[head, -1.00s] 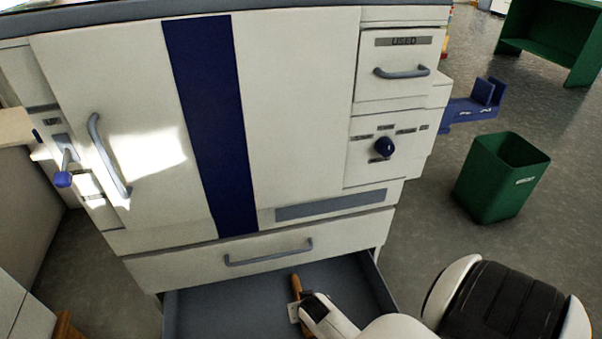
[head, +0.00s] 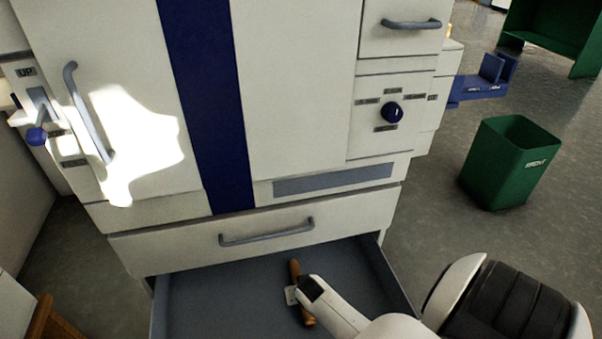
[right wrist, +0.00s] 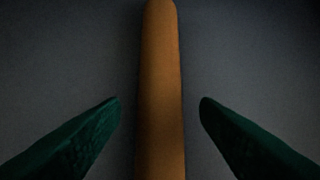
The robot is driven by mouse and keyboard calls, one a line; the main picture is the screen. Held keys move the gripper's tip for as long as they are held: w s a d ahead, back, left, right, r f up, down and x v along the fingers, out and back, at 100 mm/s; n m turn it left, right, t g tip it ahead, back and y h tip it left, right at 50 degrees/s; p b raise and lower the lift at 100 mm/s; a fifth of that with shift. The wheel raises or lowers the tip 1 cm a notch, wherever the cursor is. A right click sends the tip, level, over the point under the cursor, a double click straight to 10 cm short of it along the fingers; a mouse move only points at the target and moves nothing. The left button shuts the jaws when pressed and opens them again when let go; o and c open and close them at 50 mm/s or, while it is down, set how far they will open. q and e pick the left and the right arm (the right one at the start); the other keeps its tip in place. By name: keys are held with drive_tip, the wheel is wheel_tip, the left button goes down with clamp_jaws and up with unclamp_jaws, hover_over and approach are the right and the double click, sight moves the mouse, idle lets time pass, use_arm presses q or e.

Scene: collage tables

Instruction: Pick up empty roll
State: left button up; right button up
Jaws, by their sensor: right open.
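The empty roll (head: 296,270) is a thin brown tube lying in the open bottom drawer (head: 215,290) of a large white machine. My right arm reaches in over it and hides its middle in the head view. In the right wrist view the roll (right wrist: 160,90) runs lengthwise up the picture. My right gripper (right wrist: 160,103) is open, with one dark green finger on each side of the roll and a gap on both sides. In the head view the right gripper (head: 292,295) is at the roll, mostly covered by my wrist. My left gripper is not in view.
A green bin (head: 508,165) stands on the floor at right. A brown wooden piece (head: 50,322) is at lower left.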

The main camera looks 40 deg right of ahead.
drive_tip(key=shift+w+f, duration=0.15)
drive_tip(key=shift+f, duration=0.1)
drive_tip(key=c, duration=1.1)
drive_tip(key=shift+r, duration=0.1)
